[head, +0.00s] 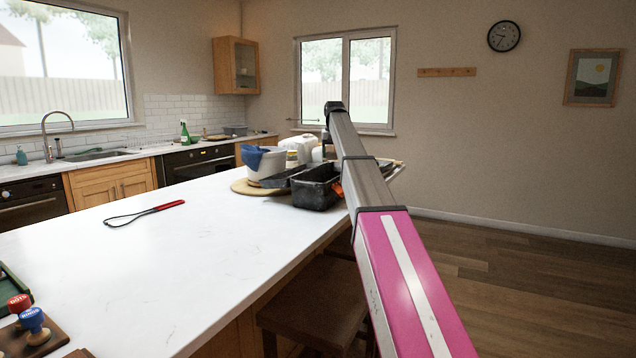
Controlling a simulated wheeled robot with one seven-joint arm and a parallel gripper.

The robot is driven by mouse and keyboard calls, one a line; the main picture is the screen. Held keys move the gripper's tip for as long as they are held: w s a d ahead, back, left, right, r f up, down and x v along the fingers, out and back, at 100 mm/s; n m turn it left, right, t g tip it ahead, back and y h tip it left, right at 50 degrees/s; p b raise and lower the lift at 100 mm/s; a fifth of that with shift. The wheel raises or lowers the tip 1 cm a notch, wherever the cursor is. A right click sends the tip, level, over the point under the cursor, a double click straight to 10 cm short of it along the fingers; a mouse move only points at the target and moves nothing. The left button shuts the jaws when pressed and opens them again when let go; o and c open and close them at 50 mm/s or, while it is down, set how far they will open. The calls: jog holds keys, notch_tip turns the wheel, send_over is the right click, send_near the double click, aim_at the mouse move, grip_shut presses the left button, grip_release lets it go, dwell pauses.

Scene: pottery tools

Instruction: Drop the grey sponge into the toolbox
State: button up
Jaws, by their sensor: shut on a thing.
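A black open-topped box (313,194), which looks like the toolbox, stands on the white counter near its far right edge. My arm crosses in front of its right side, and something orange shows there. What lies inside the box is mostly hidden. I cannot make out the grey sponge anywhere. My arm reaches from the lower right toward the far end of the counter, and its far end is above and beyond the box. My gripper's fingers are hidden behind the arm, so I cannot see what is between them.
A white tub (267,164) with a blue cloth (253,157) stands left of the box, near a round wooden board (246,188). A red-handled wire loop tool (145,213) lies mid-counter. Stamps (34,321) sit at the near left. A stool (315,303) is below the counter's right edge. Much of the counter is clear.

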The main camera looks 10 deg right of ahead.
jog(key=shift+f, duration=2.8)
jog(key=o, duration=1)
jog(key=shift+c, duration=0.2)
jog(key=r, duration=0.6)
jog(key=s+r, duration=0.1)
jog(key=r, duration=0.3)
jog(key=shift+s+r, duration=0.1)
jog(key=shift+a+r, duration=0.1)
jog(key=shift+r, duration=0.2)
jog(key=shift+s, duration=0.1)
